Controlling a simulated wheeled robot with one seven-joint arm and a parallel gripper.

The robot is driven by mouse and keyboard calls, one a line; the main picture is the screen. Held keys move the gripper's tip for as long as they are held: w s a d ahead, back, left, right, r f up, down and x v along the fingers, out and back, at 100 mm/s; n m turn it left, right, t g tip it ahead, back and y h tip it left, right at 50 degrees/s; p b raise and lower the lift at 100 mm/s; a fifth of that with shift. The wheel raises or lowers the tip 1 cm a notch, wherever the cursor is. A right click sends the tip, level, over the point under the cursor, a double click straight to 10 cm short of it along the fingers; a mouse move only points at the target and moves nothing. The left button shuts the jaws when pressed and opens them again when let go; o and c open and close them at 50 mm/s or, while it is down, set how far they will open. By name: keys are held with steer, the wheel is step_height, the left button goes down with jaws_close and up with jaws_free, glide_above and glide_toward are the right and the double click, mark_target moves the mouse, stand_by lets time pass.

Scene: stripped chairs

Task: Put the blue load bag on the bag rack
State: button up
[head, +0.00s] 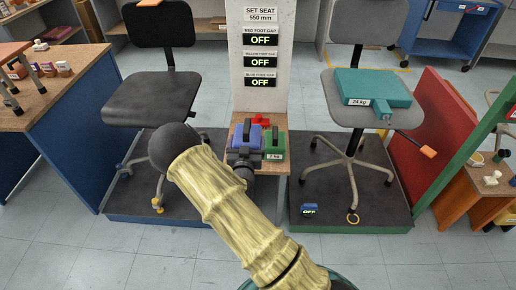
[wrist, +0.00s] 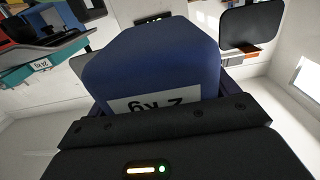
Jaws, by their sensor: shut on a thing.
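The blue load bag (head: 246,135) is at a small wooden stand between the two chairs, probably the bag rack (head: 277,170), left of a green bag (head: 275,144). My gripper (head: 243,157) is shut on the blue bag at its near side. My arm hides part of the stand and the bag's lower part. I cannot tell whether the bag rests on the stand or hangs just above it. In the wrist view the blue bag (wrist: 155,62) fills the middle beyond my gripper (wrist: 170,112), its "2 kg" label upside down.
A teal 24 kg bag (head: 372,87) lies on the right chair's seat. The left chair (head: 152,99) has an empty seat. A red object (head: 260,119) sits behind the bags. A white post (head: 267,60) rises behind the stand. The grey floor in front is clear.

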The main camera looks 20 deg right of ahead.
steer(key=w+f+b, duration=0.1)
steer(key=w+b, duration=0.2)
steer(key=w+f+b, duration=0.1)
steer(key=w+b, duration=0.1)
steer(key=w+a+f+b, duration=0.1)
steer(key=w+b, duration=0.2)
steer(key=shift+w+a+b, duration=0.1)
steer(key=shift+w+b, duration=0.2)
steer(key=shift+b, duration=0.05)
steer(key=shift+w+a+r+b, duration=0.1)
steer(key=shift+w+b, duration=0.2)
steer(key=shift+w, duration=0.1)
steer(key=shift+w+a+r+b, duration=0.1)
steer(key=shift+w+b, duration=0.2)
steer(key=shift+w, duration=0.1)
steer(key=shift+f, duration=0.15)
steer(key=shift+f+b, duration=1.2)
steer(key=shift+f, duration=1.85)
steer(key=shift+f+b, duration=0.75)
steer(key=shift+f, duration=1.1)
steer(key=shift+f, duration=0.1)
steer(key=o, duration=1.9)
steer(key=shift+s+f, duration=0.15)
steer(key=shift+f, duration=0.1)
steer(key=shift+s+r, duration=0.1)
